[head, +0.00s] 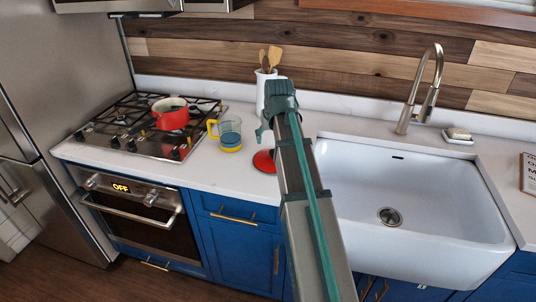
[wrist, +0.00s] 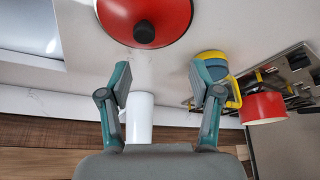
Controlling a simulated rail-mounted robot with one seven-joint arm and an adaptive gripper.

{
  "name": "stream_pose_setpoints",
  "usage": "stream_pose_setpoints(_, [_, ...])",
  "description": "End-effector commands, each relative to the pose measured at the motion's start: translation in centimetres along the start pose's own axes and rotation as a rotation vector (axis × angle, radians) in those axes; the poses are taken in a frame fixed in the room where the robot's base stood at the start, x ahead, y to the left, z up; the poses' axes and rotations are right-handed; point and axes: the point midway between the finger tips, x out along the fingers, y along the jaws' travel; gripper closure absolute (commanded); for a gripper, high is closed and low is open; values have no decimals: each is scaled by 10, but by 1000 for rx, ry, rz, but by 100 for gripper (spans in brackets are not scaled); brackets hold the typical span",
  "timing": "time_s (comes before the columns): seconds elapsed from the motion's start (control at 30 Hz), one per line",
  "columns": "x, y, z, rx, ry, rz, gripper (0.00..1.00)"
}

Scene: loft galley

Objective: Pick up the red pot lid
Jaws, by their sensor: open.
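The red pot lid (head: 264,161) lies on the white counter between the stove and the sink, partly hidden behind my arm in the head view. In the wrist view the red lid (wrist: 171,14) shows at the top with its dark round knob (wrist: 144,32), cut off by the frame edge. My gripper (wrist: 163,80) is open and empty, its two teal-tipped fingers apart, with the lid beyond the fingertips and not touched. In the head view my gripper (head: 264,132) is above the counter near the lid.
A red pot (head: 172,114) sits on the gas stove (head: 130,138). A glass jug with yellow handle (head: 229,133) stands left of the lid. A white utensil crock (head: 262,92) stands behind. The white sink (head: 405,190) with its tap (head: 425,90) is to the right.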

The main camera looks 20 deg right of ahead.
Motion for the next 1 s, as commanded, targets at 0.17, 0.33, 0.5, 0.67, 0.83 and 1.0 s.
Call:
stream_pose_setpoints(0.17, [-3, 23, 7, 59, -29, 28, 36])
stream_pose_setpoints(0.33, [17, 24, 8, 59, -31, 29, 36])
stream_pose_setpoints(0.5, [38, 24, 8, 58, -30, 28, 36])
stream_pose_setpoints(0.67, [48, 24, 8, 57, -28, 28, 36])
stream_pose_setpoints(0.83, [54, 24, 7, 57, -29, 28, 36])
stream_pose_setpoints(1.0, [72, 26, 5, 56, -31, 28, 36])
